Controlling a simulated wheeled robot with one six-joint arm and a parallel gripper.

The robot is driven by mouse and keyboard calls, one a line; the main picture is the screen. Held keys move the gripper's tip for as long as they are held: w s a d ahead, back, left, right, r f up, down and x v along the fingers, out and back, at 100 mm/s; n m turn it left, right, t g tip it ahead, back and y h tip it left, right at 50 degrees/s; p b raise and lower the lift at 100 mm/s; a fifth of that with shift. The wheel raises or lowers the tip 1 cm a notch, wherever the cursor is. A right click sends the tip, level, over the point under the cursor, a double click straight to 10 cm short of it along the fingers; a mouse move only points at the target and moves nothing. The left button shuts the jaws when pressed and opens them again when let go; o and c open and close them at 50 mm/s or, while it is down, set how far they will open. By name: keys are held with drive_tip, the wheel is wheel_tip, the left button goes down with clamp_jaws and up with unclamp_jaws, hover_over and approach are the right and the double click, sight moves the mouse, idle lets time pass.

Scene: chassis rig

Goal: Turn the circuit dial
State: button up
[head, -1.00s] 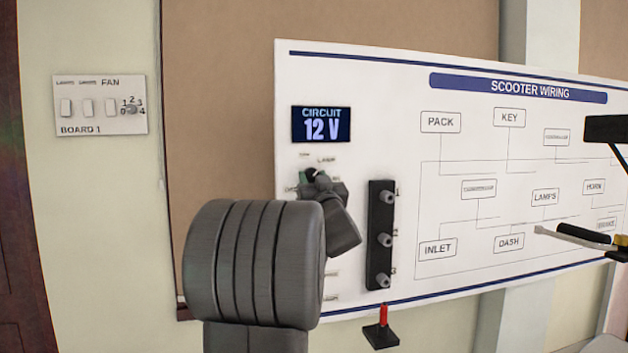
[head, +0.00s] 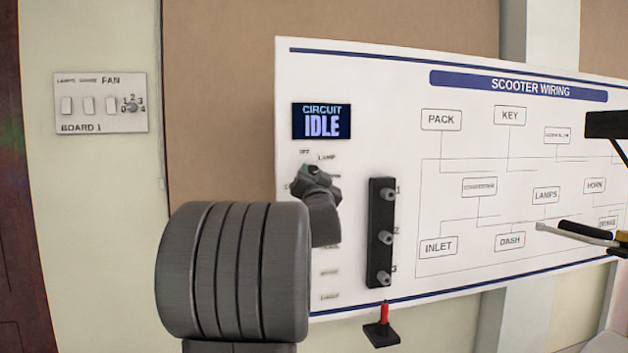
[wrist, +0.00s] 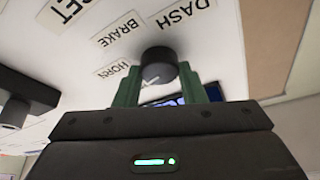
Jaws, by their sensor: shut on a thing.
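The circuit dial shows in the wrist view as a dark round knob (wrist: 158,66). My gripper (wrist: 160,84) has its green fingers on either side of the knob and is shut on it. In the head view my gripper (head: 312,172) is at the board under the circuit display and hides most of the dial. The circuit display (head: 322,122) reads "IDLE". Small labels such as "OFF" and "LAMP" (head: 326,157) ring the dial; my arm covers some of them. Which label the dial points at cannot be told.
A black strip with several grey posts (head: 381,250) stands just right of the dial. A black stand with a red top (head: 382,330) is below it. The wiring board (head: 440,285) spreads right. A switch plate (head: 100,105) is on the wall at left.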

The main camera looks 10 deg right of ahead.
drive_tip(key=m, duration=0.1)
drive_tip(key=m+h, duration=0.1)
drive_tip(key=shift+a+r+m+g, duration=0.1)
drive_tip(key=shift+r+m+g, duration=0.05)
drive_tip(key=shift+m+g, duration=0.15)
drive_tip(key=m+g+h+p, duration=0.1)
drive_tip(key=m+p, duration=0.1)
drive_tip(key=m, duration=0.1)
drive_tip(key=shift+r, duration=0.2)
drive_tip(key=m+h+p, duration=0.1)
drive_tip(key=m+p, duration=0.1)
drive_tip(key=shift+g+p, duration=0.3)
drive_tip(key=shift+p, duration=0.05)
drive_tip(key=shift+f+m+p, duration=0.1)
drive_tip(key=shift+m+p, duration=0.3)
drive_tip(key=shift+f, duration=0.15)
drive_tip(key=o, duration=1)
